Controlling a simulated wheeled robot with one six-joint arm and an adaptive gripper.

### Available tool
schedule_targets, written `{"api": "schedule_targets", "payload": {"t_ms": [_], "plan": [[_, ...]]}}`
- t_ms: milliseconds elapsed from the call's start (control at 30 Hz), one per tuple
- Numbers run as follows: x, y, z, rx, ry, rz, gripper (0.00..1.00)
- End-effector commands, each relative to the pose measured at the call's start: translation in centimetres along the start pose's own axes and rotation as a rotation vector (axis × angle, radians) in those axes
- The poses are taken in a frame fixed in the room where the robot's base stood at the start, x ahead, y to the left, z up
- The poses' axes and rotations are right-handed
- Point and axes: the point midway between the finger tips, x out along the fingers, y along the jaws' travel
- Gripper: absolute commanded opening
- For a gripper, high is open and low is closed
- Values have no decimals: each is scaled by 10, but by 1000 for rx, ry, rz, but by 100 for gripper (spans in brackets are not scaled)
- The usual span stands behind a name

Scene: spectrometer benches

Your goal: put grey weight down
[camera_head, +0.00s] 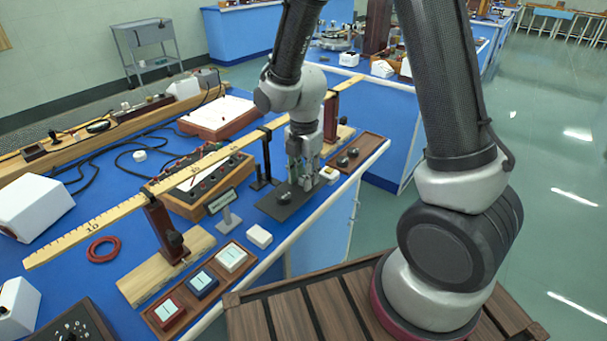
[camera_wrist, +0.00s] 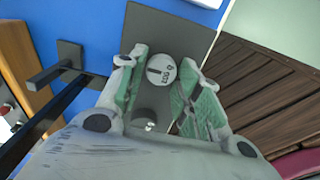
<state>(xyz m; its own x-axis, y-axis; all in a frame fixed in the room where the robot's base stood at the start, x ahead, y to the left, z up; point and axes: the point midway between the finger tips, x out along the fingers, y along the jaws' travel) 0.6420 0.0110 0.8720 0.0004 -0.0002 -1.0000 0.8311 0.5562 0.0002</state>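A round light-grey weight (camera_wrist: 160,70) with a slot and a marking on top shows in the wrist view between my gripper's (camera_wrist: 163,60) fingertips. A second, darker round shape (camera_wrist: 148,120) shows lower between the fingers, partly hidden by the hand. A dark mat (camera_wrist: 178,30) lies beneath. The fingers stand apart, with green inner faces; whether they press on a weight I cannot tell. In the head view my gripper (camera_head: 304,183) points down over the dark mat (camera_head: 283,210). A dark weight (camera_head: 280,190) is on the mat, left of the fingers.
A wooden tray (camera_head: 372,146) with dark weights lies to the right of the mat. A white block (camera_head: 259,237) and a small sign (camera_head: 223,205) stand left of it. A black stand (camera_wrist: 60,70) and the long ruler beam (camera_head: 110,213) are close behind.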

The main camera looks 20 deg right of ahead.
Motion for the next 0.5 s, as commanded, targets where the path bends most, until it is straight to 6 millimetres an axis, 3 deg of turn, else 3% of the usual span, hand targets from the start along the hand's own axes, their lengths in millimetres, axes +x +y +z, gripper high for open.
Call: {"api": "schedule_targets", "payload": {"t_ms": [367,500], "plan": [[-1,0,0,0,0,1,50],[-14,1,0,0,-1,4,50]]}}
